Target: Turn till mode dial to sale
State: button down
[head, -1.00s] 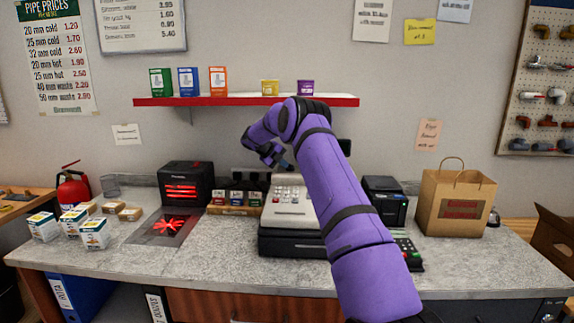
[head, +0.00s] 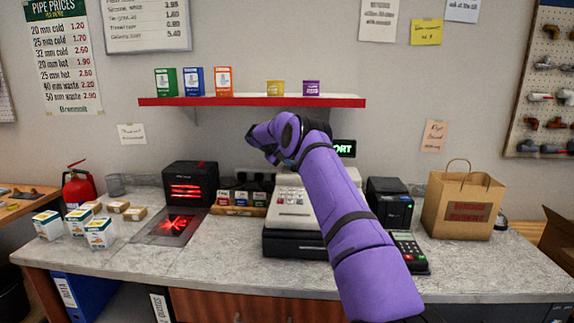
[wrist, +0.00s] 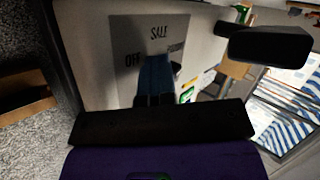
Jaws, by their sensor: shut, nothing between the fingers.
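The till (head: 290,243) stands on the counter, partly hidden behind my purple arm. Its rear display (head: 345,148) shows green letters ending in "ORT"; the rest is covered by my arm. In the wrist view the till's mode panel (wrist: 122,35) carries "SALE" at the top, "OFF" at the left and a blurred word at the right. My gripper (wrist: 155,62) is shut, its blue fingertips in front of the panel below "SALE". The dial is hidden or cannot be told apart from the fingers; contact is unclear. In the head view my arm hides the fingertips.
A black scanner box (head: 190,180) and small packets (head: 240,197) stand left of the till. A card reader (head: 408,248), a black printer (head: 389,203) and a paper bag (head: 462,205) stand at its right. A red shelf (head: 250,101) runs above. The front counter is mostly clear.

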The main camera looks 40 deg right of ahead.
jog(key=shift+s+d+f, duration=0.35)
jog(key=shift+s+d, duration=0.05)
jog(key=shift+s, duration=0.1)
jog(key=shift+s+f, duration=0.1)
jog(key=shift+s, duration=0.05)
jog(key=shift+s+f, duration=0.2)
jog(key=shift+s, duration=0.1)
jog(key=shift+a+f, duration=0.1)
jog(key=shift+f, duration=0.05)
jog(key=shift+w+a+r, duration=0.2)
jog(key=shift+a+r, duration=0.05)
jog(key=a+r, duration=0.1)
jog(key=r, duration=0.1)
jog(key=shift+s+a+r, duration=0.2)
jog(key=shift+a+r, duration=0.15)
jog(key=w+v, duration=0.1)
jog(key=v, duration=0.8)
jog(key=shift+w+f, duration=0.2)
jog(key=shift+w, duration=0.25)
